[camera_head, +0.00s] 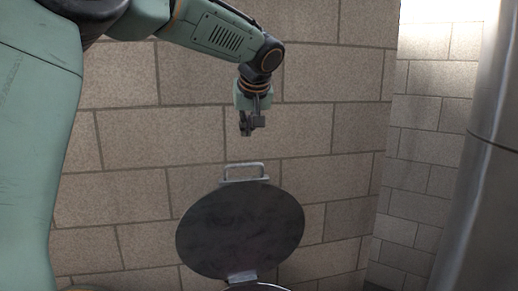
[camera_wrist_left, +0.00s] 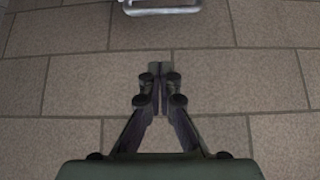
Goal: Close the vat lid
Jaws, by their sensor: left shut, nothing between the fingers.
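The round dark vat lid (camera_head: 240,232) stands raised in the head view, its face turned toward me. Its metal handle (camera_head: 243,167) is at its top edge and a hinge bracket (camera_head: 242,276) is at its bottom. Only a sliver of the vat's rim (camera_head: 256,287) shows at the bottom edge. My left gripper (camera_head: 250,130) hangs above the handle, apart from it, shut and empty. In the left wrist view the shut fingers (camera_wrist_left: 160,68) point toward a metal handle part (camera_wrist_left: 162,8) at the top edge. My right gripper is not in view.
A block wall (camera_head: 130,190) stands behind the lid. A tall metal cylinder (camera_head: 480,190) stands at the right. Clear space lies between the lid and the cylinder. A small yellowish edge shows at the bottom left.

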